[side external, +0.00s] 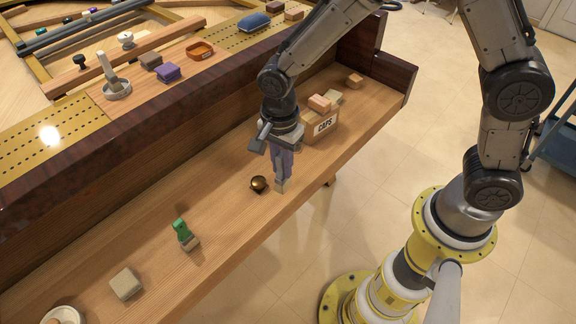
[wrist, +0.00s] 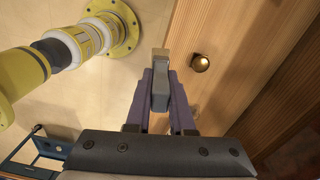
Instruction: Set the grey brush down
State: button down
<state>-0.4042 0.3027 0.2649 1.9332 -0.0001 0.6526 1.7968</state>
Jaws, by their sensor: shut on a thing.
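My gripper (side external: 283,168) points down over the front part of the wooden shelf (side external: 225,215). Its purple fingers are shut on the grey brush (side external: 282,186), whose pale block end faces down. In the wrist view the brush's grey handle (wrist: 160,94) sits between the fingertips (wrist: 160,80), with the beige block beyond them. The brush is close to the shelf's front edge; I cannot tell whether its end touches the wood. The fingers hide part of the handle.
A round brass knob (side external: 258,183) is just left of the brush. A box marked CAPS (side external: 320,125) with blocks stands behind to the right. A green-handled brush (side external: 184,235) and beige block (side external: 125,284) lie farther left, with bare shelf between. The floor lies beyond the front edge.

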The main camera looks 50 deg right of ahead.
jog(key=s+d+r+m, duration=0.1)
jog(key=s+d, duration=0.2)
jog(key=d, duration=0.4)
jog(key=s+d+m, duration=0.1)
jog(key=s+d, duration=0.2)
jog(key=d, duration=0.4)
jog(key=shift+w+a+f, duration=0.1)
jog(key=shift+w+f, duration=2)
jog(key=shift+w, duration=0.35)
jog(key=shift+w+a+f, duration=0.1)
jog(key=shift+w+f, duration=2.05)
jog(key=shift+w, duration=0.3)
jog(key=shift+w+f, duration=2.1)
jog(key=shift+w, duration=0.35)
jog(key=shift+f, duration=0.15)
jog(key=c, duration=0.8)
grip_release()
